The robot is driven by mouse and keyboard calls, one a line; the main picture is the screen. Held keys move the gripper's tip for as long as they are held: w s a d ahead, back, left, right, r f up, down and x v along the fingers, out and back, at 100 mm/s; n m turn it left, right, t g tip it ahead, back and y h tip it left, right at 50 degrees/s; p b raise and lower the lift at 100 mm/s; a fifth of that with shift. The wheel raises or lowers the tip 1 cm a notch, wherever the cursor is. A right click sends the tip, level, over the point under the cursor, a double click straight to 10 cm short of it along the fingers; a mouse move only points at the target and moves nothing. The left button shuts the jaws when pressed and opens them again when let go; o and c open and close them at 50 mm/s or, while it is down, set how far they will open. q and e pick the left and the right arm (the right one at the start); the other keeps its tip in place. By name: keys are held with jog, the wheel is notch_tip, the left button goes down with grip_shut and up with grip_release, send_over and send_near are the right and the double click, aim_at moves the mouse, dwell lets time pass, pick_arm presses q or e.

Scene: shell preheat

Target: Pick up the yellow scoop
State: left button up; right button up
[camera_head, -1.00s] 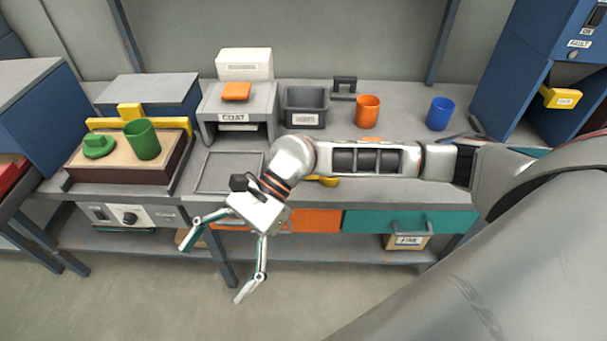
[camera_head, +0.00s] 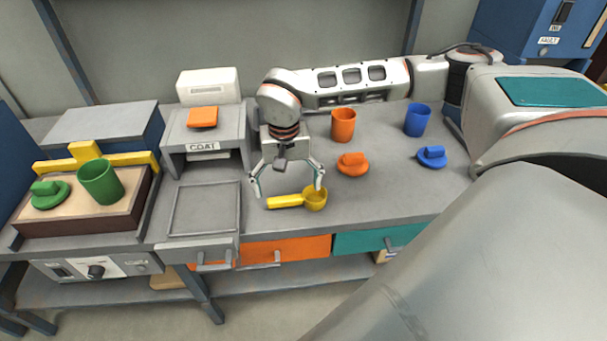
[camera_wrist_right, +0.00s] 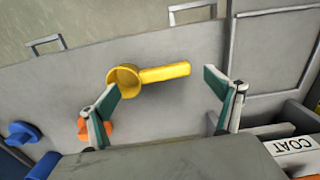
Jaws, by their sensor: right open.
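The yellow scoop (camera_head: 299,200) lies on the grey bench near its front edge, its bowl to the right and its handle to the left in the head view. My right gripper (camera_head: 288,193) is open above the scoop, its fingers pointing down and spread to either side. In the right wrist view the scoop (camera_wrist_right: 146,77) shows beyond the two open fingertips (camera_wrist_right: 163,82), apart from them, with nothing between the fingers. My left gripper is not in view.
An orange cup (camera_head: 343,125), orange lid (camera_head: 352,165), blue cup (camera_head: 417,119) and blue lid (camera_head: 432,157) stand to the right. A COAT stand (camera_head: 205,145) and empty square tray (camera_head: 204,232) are to the left. Farther left, a green cup (camera_head: 100,182) and green lid (camera_head: 47,195) sit on a block.

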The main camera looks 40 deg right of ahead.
aim_at(287, 198)
jog(key=f, duration=0.5)
jog(key=shift+w+f+b, duration=0.2)
jog(key=shift+w+b, duration=0.1)
jog(key=shift+w, duration=0.1)
jog(key=c, duration=1.2)
